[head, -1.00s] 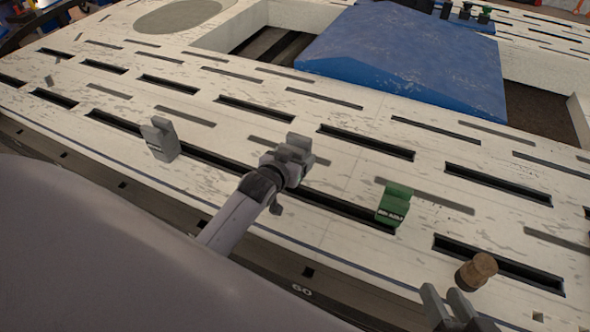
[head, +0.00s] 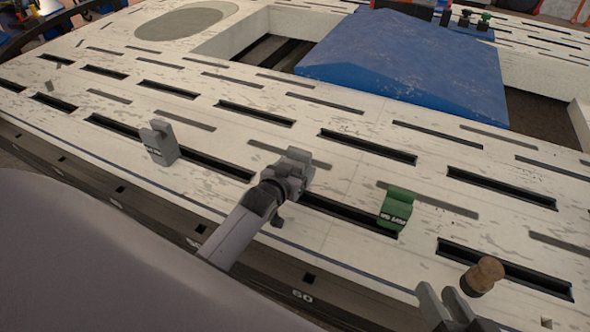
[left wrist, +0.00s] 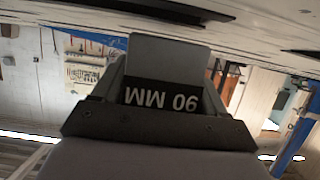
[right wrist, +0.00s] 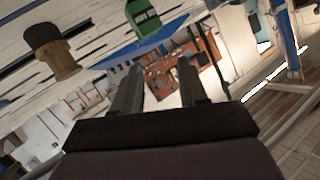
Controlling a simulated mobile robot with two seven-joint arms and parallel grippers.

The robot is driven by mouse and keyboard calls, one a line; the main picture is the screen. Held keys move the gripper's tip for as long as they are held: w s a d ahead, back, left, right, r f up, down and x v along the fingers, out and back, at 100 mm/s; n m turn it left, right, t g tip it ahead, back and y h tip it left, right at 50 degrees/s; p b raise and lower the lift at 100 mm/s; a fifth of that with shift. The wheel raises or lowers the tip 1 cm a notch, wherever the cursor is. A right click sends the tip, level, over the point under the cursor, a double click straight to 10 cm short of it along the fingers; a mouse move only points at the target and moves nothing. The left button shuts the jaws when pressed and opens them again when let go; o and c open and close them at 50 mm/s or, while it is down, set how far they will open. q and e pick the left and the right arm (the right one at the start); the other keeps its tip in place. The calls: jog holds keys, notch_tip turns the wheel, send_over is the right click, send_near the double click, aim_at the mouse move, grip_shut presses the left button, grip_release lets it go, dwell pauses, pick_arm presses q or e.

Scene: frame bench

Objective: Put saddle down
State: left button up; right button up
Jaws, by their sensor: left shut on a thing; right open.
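My left gripper (head: 286,178) is shut on a grey saddle (head: 297,163), over the slotted bench top near a long slot. In the left wrist view the saddle (left wrist: 165,62) sits between the fingers, its dark "90 MM" label upside down in the picture. I cannot tell whether its base touches the bench; the gripper hides part of it. My right gripper (head: 447,307) is open and empty at the lower right, in front of a brown knob-like piece (head: 482,276). In the right wrist view its fingers (right wrist: 158,80) are apart with nothing between them.
Another grey saddle (head: 159,143) stands to the left on the white bench (head: 340,240). A green saddle (head: 396,208) stands to the right, beside a slot. A large blue block (head: 405,60) lies at the back. Bare bench separates the held saddle from both others.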

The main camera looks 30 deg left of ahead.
pick_arm(q)
jog(key=o, duration=1.4)
jog(key=shift+s+f, duration=0.25)
jog(key=shift+f, duration=0.4)
pick_arm(e)
jog(key=shift+f, duration=0.1)
pick_arm(q)
jog(key=shift+r+p, duration=0.45)
jog(key=shift+r, duration=0.15)
jog(key=a+r+p+v, duration=0.1)
jog(key=p+v, duration=0.4)
jog(key=v, duration=0.7)
jog(key=s+d+r+m+g+h, duration=0.2)
jog(key=s+d+r+m+h, duration=0.2)
jog(key=s+d, duration=0.7)
jog(key=d+r+h, duration=0.1)
jog(key=d+r, duration=0.1)
jog(key=d, duration=0.1)
jog(key=shift+s+d+h, duration=0.15)
jog(key=shift+d+h, duration=0.1)
jog(key=shift+h, duration=0.15)
pick_arm(e)
jog(key=d+h, duration=0.2)
jog(key=s+d+r+n, duration=0.1)
jog(key=d, duration=0.1)
jog(key=shift+d+h, duration=0.1)
jog(key=shift+h, duration=0.3)
